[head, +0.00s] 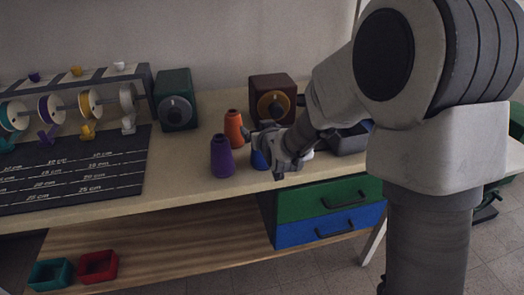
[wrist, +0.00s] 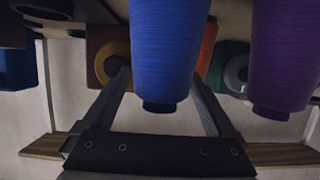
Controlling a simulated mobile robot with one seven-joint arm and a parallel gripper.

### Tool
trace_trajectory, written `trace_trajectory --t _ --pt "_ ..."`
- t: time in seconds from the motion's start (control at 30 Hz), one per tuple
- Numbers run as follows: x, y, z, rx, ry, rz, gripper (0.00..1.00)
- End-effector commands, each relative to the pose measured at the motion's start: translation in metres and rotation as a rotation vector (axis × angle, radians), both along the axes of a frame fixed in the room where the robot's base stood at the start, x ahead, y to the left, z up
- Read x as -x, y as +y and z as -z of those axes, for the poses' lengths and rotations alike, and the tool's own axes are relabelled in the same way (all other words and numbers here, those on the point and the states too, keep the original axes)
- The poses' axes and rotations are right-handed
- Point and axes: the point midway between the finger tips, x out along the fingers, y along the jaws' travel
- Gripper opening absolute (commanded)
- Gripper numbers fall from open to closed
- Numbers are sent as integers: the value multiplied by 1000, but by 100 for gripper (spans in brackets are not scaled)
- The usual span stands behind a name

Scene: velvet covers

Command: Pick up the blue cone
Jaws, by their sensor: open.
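The blue cone (head: 259,160) stands on the workbench, mostly hidden behind my gripper (head: 267,143) in the head view. In the wrist view the blue cone (wrist: 166,50) is large and appears upside down, its narrow end towards the bottom of the picture. My gripper (wrist: 160,85) is open there, with one finger on each side of the cone in the picture. The right finger's tip is partly hidden by the cone. I cannot tell whether either finger touches it.
A purple cone (head: 222,158) stands close to the left, and an orange cone (head: 234,130) stands behind. A brown box with a dial (head: 272,100) and a green one (head: 176,100) stand at the back. A dark measuring mat (head: 75,172) lies left. Drawers (head: 325,200) hang below the bench.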

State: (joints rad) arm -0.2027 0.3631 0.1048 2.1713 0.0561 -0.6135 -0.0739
Motion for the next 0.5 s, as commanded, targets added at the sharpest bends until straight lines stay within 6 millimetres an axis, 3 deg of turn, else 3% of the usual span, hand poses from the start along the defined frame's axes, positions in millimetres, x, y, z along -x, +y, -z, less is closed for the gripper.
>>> trace_trajectory --t 0.07,0.5 --pt "0 0 0 0 0 0 92" --pt "1 0 0 0 0 0 15"
